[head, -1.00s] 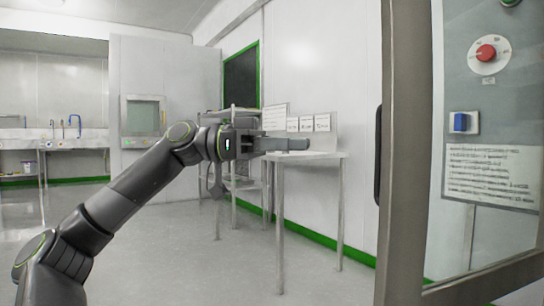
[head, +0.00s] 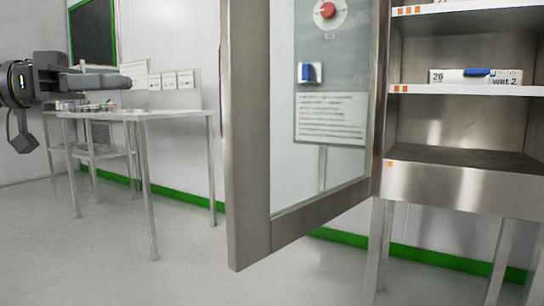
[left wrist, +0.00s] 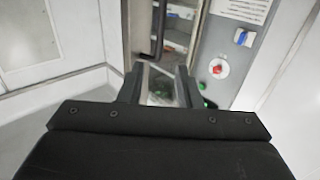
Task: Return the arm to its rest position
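My left gripper (head: 122,82) reaches in from the left edge of the head view, held level. From this side it appears just above and in front of the far table, but I cannot tell the exact gap. In the left wrist view the two fingers of my left gripper (left wrist: 159,88) stand apart with nothing held between them. Most of my left arm lies outside the head view. My right gripper is in neither view.
A metal-framed glass door (head: 247,150) stands open in mid-view. Right of it, a steel cabinet (head: 450,185) holds a white box (head: 450,77) on a shelf. A table (head: 180,114) with small items stands at the left wall. The floor in front is clear.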

